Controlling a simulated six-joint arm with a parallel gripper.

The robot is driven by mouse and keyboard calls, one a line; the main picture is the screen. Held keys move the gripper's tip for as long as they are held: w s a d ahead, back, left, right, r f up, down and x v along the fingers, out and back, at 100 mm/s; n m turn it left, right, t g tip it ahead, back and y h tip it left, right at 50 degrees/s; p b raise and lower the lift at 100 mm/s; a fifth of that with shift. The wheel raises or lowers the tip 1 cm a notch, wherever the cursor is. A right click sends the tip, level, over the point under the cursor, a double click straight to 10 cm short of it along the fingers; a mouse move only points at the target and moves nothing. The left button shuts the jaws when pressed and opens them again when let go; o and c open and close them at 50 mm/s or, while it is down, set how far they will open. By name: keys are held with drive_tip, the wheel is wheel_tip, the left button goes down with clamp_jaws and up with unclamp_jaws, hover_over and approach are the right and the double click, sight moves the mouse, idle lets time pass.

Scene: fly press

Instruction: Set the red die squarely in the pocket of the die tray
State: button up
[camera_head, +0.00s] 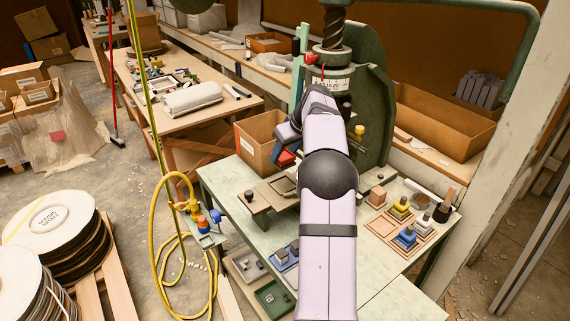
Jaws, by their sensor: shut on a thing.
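The red die (286,158) is partly visible left of my arm's far end, beside the press. My gripper (284,148) is shut on it and holds it above the bench; the fingers are small and partly hidden by my arm. A wooden tray (424,233) lies on the right of the bench, bearing a yellow die (401,205) and a blue die (407,237).
The green fly press (376,110) stands behind my arm, its screw above. A cardboard box (258,140) is at the back left of the bench. A dark pot with a brush (443,209) stands right of the tray.

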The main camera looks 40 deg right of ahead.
drive_tip(key=shift+r, duration=0.6)
drive_tip(key=shift+s+f, duration=0.1)
